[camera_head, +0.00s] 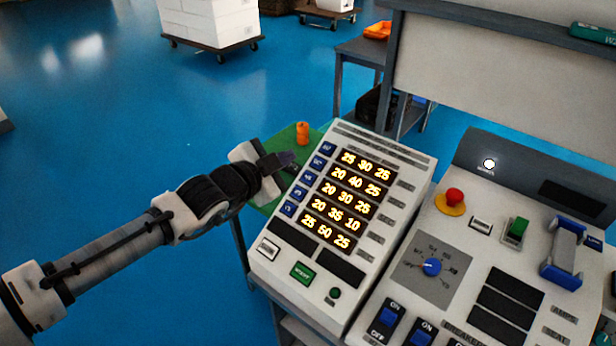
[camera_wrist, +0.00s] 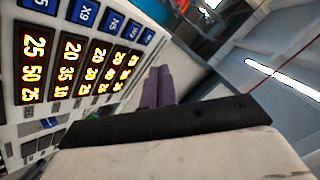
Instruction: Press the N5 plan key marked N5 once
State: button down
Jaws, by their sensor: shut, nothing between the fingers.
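The N5 key (camera_wrist: 112,22) is a small blue key with white lettering in the wrist view, between the keys X9 (camera_wrist: 83,12) and W2 (camera_wrist: 133,30). In the head view the middle blue key of the column (camera_head: 308,177) matches it, though its lettering is too small to read. My gripper (camera_head: 288,158) is at the left edge of the key panel, near the upper keys. Its dark purple fingers (camera_wrist: 158,88) are shut with nothing between them. In the wrist view the fingertips are apart from the N5 key; their height over the panel is hard to tell.
The white panel (camera_head: 375,139) carries several lit number displays (camera_head: 341,211) right of the keys, and a green button (camera_head: 302,272) lower down. An orange cylinder (camera_head: 303,132) stands on a green surface behind my gripper. A console with a red emergency button (camera_head: 454,196) stands at right.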

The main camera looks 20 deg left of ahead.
aim_at(308, 178)
jog(key=w+f+b, duration=0.1)
jog(key=f+b, duration=0.1)
jog(key=w+f+b, duration=0.1)
jog(key=f+b, duration=0.1)
jog(key=w+d+f+b, duration=0.1)
jog(key=b, duration=0.2)
jog(key=shift+f, duration=0.4)
jog(key=shift+w+d+f+b, duration=0.25)
jog(key=shift+w+f+b, duration=0.3)
jog(key=shift+f+b, duration=0.3)
jog(key=shift+f, duration=0.1)
dwell(1.0)
jog(key=shift+w+f, duration=0.2)
jog(key=shift+f, duration=0.1)
jog(key=shift+w+d+f+b, duration=0.15)
jog(key=shift+f+b, duration=0.15)
dwell(0.7)
dwell(0.3)
jog(key=shift+s+r+p, duration=0.35)
jog(key=shift+r+p, duration=0.35)
jog(key=shift+p, duration=0.35)
